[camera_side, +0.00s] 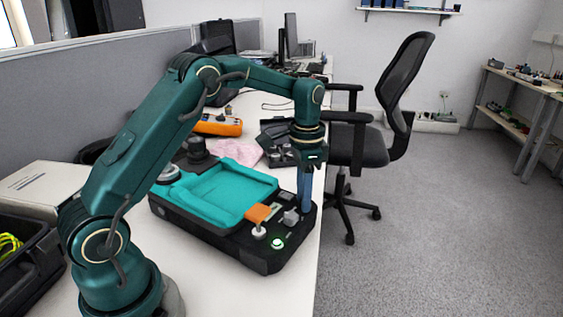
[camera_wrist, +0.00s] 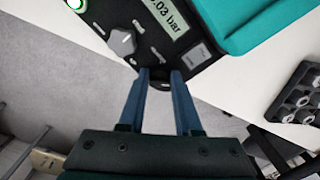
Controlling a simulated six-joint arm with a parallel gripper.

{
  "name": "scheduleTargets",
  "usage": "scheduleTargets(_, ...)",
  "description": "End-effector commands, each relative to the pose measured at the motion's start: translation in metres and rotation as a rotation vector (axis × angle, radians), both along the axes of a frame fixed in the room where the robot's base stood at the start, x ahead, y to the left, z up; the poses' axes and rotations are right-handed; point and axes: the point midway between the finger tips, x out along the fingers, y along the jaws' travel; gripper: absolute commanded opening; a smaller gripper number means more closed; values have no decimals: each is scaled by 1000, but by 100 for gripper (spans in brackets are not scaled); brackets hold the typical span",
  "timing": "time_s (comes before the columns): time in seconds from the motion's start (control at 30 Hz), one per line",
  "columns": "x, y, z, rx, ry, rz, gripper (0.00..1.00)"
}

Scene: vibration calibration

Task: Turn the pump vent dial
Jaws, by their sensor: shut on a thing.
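The pump station is a black box (camera_side: 240,250) with a teal tray (camera_side: 215,185) on top, on the white bench. My gripper (camera_side: 305,207) points down at its right end. In the wrist view, my gripper (camera_wrist: 162,76) has its two blue fingers shut on a small dark round dial (camera_wrist: 161,84) at the box's edge. The fingers hide most of the dial, and its angle cannot be read. A grey pointer knob (camera_wrist: 122,41) sits apart from the fingers, and a pressure display (camera_wrist: 167,17) reads about "03 bar", partly cut off.
A green-lit button (camera_side: 277,243) and an orange part (camera_side: 258,212) are on the box near my gripper. An orange instrument (camera_side: 218,125) and pink cloth (camera_side: 238,151) lie behind. An office chair (camera_side: 362,140) stands close to the bench's right edge.

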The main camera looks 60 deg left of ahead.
Motion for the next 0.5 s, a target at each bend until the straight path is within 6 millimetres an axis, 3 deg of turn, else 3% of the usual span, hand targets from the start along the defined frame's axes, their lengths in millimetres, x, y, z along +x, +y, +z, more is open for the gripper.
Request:
scheduleTargets(0.2,1,0,1,1,-6,-1,0)
scheduleTargets(0.23,1,0,1,1,-6,0,40)
scheduleTargets(0.3,1,0,1,1,-6,0,62)
scheduleTargets(0.5,0,0,0,0,-2,0,62)
